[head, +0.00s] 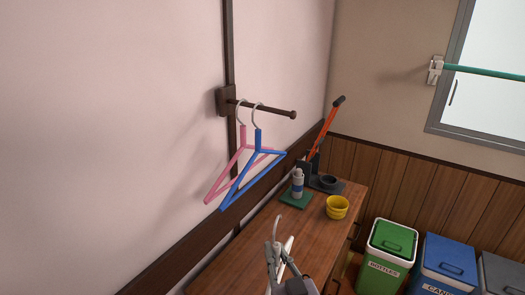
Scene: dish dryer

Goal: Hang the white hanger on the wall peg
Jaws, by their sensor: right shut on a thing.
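The wall peg (270,109) is a dark rod with a knobbed end, sticking out to the right from a dark wall block. A pink hanger (243,140) and a blue hanger (258,142) hang on it by their hooks. The white hanger (288,246) is at the bottom of the view, its hook pointing up. My right gripper (276,254) is shut on the white hanger, below the peg and apart from it. Most of the white hanger is hidden by the gripper or outside the picture. My left gripper is out of view.
A wooden counter (245,262) runs along the wall with a bottle (297,184) on a green mat, yellow bowls (337,206) and an orange-handled tool (323,130). Green (391,240) and blue (450,254) bins stand right. The peg's outer end is clear.

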